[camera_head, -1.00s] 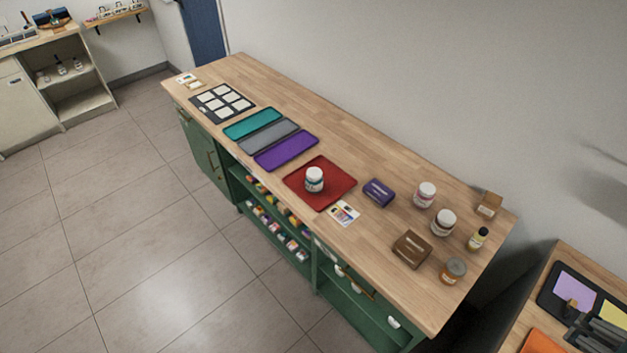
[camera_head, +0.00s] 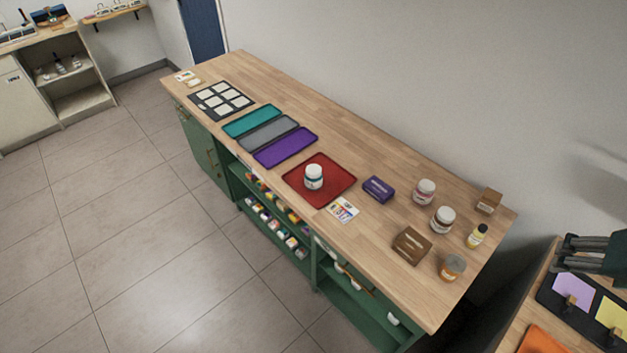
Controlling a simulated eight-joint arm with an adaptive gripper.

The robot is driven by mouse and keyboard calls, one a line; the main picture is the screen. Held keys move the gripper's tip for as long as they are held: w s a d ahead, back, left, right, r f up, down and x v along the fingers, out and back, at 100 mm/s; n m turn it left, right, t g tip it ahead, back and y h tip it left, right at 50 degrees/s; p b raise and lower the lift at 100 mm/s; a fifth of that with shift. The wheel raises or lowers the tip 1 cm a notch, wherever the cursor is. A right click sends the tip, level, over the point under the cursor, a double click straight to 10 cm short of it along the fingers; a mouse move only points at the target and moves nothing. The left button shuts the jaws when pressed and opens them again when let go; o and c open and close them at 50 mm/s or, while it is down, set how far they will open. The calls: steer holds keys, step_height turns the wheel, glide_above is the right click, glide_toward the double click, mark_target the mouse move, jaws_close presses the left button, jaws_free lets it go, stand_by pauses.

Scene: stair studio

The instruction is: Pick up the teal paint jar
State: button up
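The teal paint jar (camera_head: 314,178) is a small white-lidded jar with a teal band on its label. It stands upright on the red tray (camera_head: 335,193) near the middle of the long wooden bench. My gripper (camera_head: 568,247) shows at the right edge, above the neighbouring table and well away from the jar. Its dark fingers look apart, with nothing seen between them.
Right of the tray on the bench (camera_head: 390,245) are a purple box (camera_head: 378,189), two white-lidded jars (camera_head: 424,192) (camera_head: 443,220), an orange jar (camera_head: 453,268), a yellow bottle (camera_head: 477,236) and brown boxes (camera_head: 411,246) (camera_head: 488,201). Teal, grey and purple trays (camera_head: 285,148) lie left.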

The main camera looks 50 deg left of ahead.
steer(key=w+a+n+g, duration=0.1)
steer(key=w+a+n, duration=0.1)
steer(key=w+a, duration=0.5)
steer(key=w+a+f+n+g, duration=0.1)
steer(key=w+a+n, duration=0.1)
steer(key=a, duration=0.9)
steer(key=w+a+n+g, duration=0.1)
steer(key=w+a+n, duration=0.1)
steer(key=w+a, duration=0.5)
steer(key=n+g+h, duration=0.1)
steer(key=n+g, duration=0.2)
steer(key=n, duration=0.7)
glide_above(314, 169)
steer(key=f, duration=2.7)
steer(key=shift+w+d+f+b, duration=0.1)
steer(key=shift+d+b, duration=0.1)
steer(key=shift+b, duration=0.1)
steer(key=shift+s+a+f, duration=0.2)
